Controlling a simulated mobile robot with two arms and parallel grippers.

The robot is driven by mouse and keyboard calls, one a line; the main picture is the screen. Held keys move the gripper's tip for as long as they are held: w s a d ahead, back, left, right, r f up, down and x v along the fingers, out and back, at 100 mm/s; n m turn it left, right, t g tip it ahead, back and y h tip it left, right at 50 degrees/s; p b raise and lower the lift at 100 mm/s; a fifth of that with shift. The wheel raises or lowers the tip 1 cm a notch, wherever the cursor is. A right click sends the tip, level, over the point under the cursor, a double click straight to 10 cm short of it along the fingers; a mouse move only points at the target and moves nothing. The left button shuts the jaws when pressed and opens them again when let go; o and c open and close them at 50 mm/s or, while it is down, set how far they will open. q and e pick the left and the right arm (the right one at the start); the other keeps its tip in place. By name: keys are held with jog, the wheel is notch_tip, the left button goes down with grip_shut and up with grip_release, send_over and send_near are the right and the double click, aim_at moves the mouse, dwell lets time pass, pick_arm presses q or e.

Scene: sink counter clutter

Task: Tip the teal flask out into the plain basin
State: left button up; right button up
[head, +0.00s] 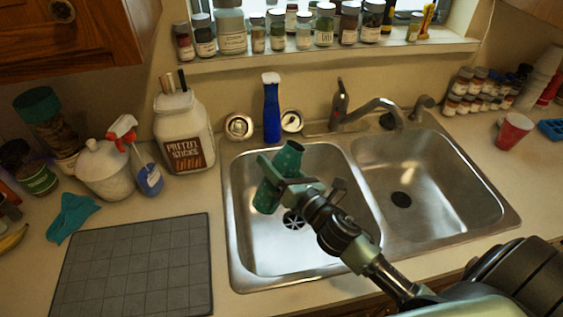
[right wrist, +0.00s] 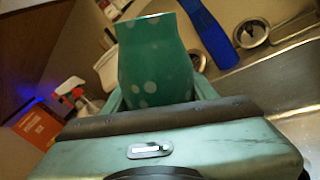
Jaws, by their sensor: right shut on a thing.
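The teal flask (head: 268,196) is in my right gripper (head: 278,176), above the left basin (head: 253,247) of the steel sink. It leans, with its narrower end toward the upper right in the head view. In the right wrist view the flask (right wrist: 153,62) stands between the fingers and shows pale spots. Its mouth and contents cannot be made out. The left basin has a strainer-like drain; the right basin (head: 435,170) has a plain dark drain. No liquid shows in either. My left gripper is not in view.
A blue bottle (head: 271,110) and the faucet (head: 375,107) stand behind the sink. A pretzel jar (head: 184,130), a spray bottle (head: 148,175) and a grey mat (head: 135,265) are to the left. A red cup (head: 514,131) is at the right. The right basin is empty.

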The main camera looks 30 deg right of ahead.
aim_at(271, 185)
jog(key=m+b, duration=0.1)
jog(key=a+f+m, duration=0.1)
jog(key=m, duration=0.1)
jog(key=shift+a+f+b, duration=0.1)
jog(key=shift+f+b, duration=0.05)
jog(key=shift+b, duration=0.2)
jog(key=shift+s+a+f+m+b, duration=0.1)
jog(key=shift+a+f+m+b, duration=0.1)
jog(key=shift+f+m+b, duration=0.5)
jog(key=shift+a+f+m+b, duration=0.2)
jog(key=shift+m+b, duration=0.3)
jog(key=shift+m, duration=0.5)
jog(key=shift+f+m, duration=0.55)
jog(key=shift+m, duration=0.25)
jog(key=shift+d+f+m+b, duration=0.1)
jog(key=shift+f+m+b, duration=0.6)
jog(key=shift+f+m, duration=0.85)
jog(key=shift+d+r+m+p, duration=0.25)
jog(key=shift+m+p, duration=0.3)
jog(key=shift+m, duration=0.4)
jog(key=shift+d+r+m+p, duration=0.2)
jog(key=shift+m+p, duration=0.35)
jog(key=shift+m, duration=0.35)
jog(key=shift+f, duration=0.1)
